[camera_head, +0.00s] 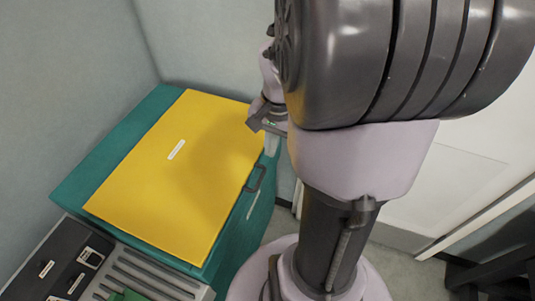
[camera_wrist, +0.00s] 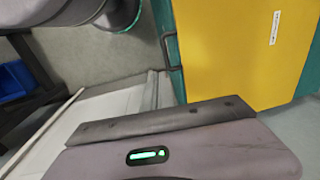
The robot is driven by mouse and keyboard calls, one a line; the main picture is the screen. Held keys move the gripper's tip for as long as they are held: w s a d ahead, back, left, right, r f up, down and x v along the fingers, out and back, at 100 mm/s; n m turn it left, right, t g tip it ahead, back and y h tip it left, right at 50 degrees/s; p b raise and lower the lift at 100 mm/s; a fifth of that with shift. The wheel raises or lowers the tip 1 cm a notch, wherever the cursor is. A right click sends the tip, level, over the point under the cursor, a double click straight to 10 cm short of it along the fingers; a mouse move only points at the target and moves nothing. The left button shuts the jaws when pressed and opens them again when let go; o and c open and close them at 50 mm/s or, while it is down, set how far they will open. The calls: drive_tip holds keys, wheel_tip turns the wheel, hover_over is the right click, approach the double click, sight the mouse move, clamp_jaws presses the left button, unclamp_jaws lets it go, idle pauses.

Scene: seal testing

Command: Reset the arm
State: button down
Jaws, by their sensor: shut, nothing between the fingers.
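My arm rises in front of the head camera and fills much of the right side of that view. My gripper (camera_head: 267,122) is small beside the arm, at the right edge of the yellow-topped teal cabinet. It is shut and holds nothing. In the wrist view, my gripper (camera_wrist: 160,122) shows as a dark grey bar above a mauve housing with a green light. The yellow lid (camera_head: 175,180) of the cabinet is closed flat, with a small white label. The lid also shows in the wrist view (camera_wrist: 235,50).
The teal cabinet (camera_head: 90,175) has a dark handle (camera_head: 255,179) on its right side. A dark panel with a grey slatted surface (camera_head: 150,280) adjoins its front. Walls stand behind and left. A blue bin (camera_wrist: 15,80) sits on a dark rack at left in the wrist view. Grey floor shows at right.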

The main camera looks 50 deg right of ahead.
drive_tip(key=s+a+r+n+t+b, duration=0.1)
drive_tip(key=a+r+n, duration=0.1)
drive_tip(key=a, duration=0.6)
drive_tip(key=s+a+r+n+t+y+b, duration=0.1)
drive_tip(key=s+a+r+n+t, duration=0.1)
drive_tip(key=a, duration=0.6)
drive_tip(key=s+a+r+n+t+b, duration=0.1)
drive_tip(key=a+r+n+b, duration=0.1)
drive_tip(key=a+n, duration=0.3)
drive_tip(key=a+r, duration=0.1)
drive_tip(key=a, duration=0.2)
drive_tip(key=shift+s+a+r+t+y, duration=0.15)
drive_tip(key=shift+s+r+t+y, duration=0.15)
drive_tip(key=shift+s+t+y, duration=0.1)
